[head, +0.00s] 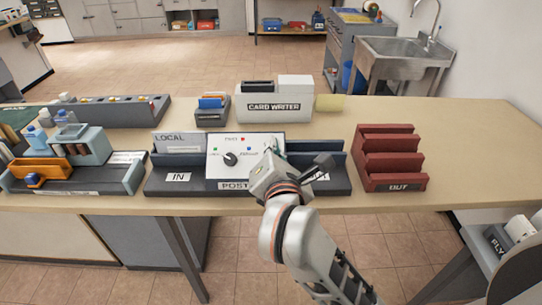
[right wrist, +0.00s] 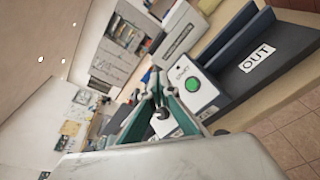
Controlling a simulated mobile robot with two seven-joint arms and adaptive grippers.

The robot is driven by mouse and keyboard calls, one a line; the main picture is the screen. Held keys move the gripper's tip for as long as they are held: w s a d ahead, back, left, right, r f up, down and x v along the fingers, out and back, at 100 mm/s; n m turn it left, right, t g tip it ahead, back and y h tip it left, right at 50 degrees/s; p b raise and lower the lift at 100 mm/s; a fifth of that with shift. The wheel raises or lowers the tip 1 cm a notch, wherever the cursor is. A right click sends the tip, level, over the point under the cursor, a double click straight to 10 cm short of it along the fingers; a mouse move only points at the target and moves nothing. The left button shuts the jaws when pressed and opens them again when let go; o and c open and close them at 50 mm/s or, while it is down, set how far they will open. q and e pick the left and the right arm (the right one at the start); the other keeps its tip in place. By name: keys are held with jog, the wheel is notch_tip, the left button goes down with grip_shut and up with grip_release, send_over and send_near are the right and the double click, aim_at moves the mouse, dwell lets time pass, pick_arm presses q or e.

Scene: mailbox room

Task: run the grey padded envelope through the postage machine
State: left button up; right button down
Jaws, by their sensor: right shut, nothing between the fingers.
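The postage machine (head: 215,170) stands mid-table, with a white sloping panel, a black dial and an IN side at left. A flat grey piece marked LOCAL (head: 178,142), which looks like the padded envelope, stands in the IN channel. My right gripper (head: 279,150) is at the panel's right edge, its fingertips partly hidden by its own body. In the right wrist view its teal fingers (right wrist: 157,93) are shut and empty, close to the panel. The green START button (right wrist: 192,85) shows right of them, uncovered. The black dial (right wrist: 162,113) shows by the fingers. My left gripper is out of view.
A red OUT rack (head: 390,160) stands right of the machine. The card writer (head: 275,100) is behind it. A grey tray unit with an orange holder (head: 42,168) is at left. The table's right end is clear.

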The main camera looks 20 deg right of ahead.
jog(key=shift+f, duration=0.1)
jog(key=w+f+b, duration=0.1)
jog(key=f, duration=0.1)
jog(key=w+d+f+b, duration=0.1)
jog(key=f+b, duration=0.1)
jog(key=w+f+b, duration=0.2)
jog(key=shift+d+f, duration=0.15)
jog(key=shift+f, duration=0.05)
jog(key=shift+w+f+b, duration=0.2)
jog(key=shift+f+b, duration=0.05)
jog(key=shift+b, duration=0.15)
jog(key=shift+w+d, duration=0.1)
jog(key=shift+w, duration=0.05)
jog(key=shift+f, duration=0.15)
dwell(1.1)
jog(key=shift+w+f+b, duration=0.25)
jog(key=shift+f+b, duration=0.05)
jog(key=shift+b, duration=0.3)
